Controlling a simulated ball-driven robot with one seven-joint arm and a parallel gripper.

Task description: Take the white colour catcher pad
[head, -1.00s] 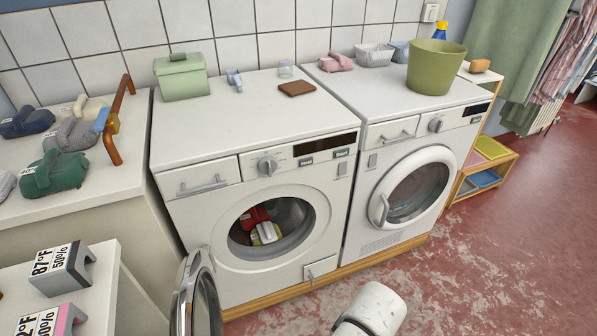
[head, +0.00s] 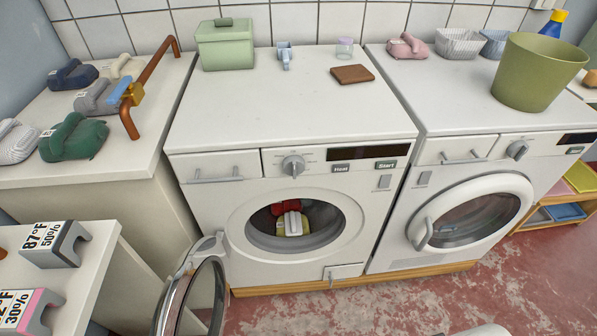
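The front-loading washer (head: 215,178) stands in the middle with its round door (head: 197,298) swung open to the left. Inside its drum (head: 325,222) lie a red cloth (head: 279,209), a yellow piece (head: 286,229) and a small white piece (head: 292,206). The white piece may be the colour catcher pad; it is too small to tell for sure. No other clear candidate shows. My gripper is out of view; only a white rounded part of my arm shows at the bottom right edge.
A green lidded box (head: 226,46), a blue clip-like item (head: 285,55), a small jar (head: 344,48) and a brown pad (head: 352,74) sit on the washer. A closed dryer (head: 470,212) stands right, bearing a green bin (head: 538,72). Red floor lies open in front.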

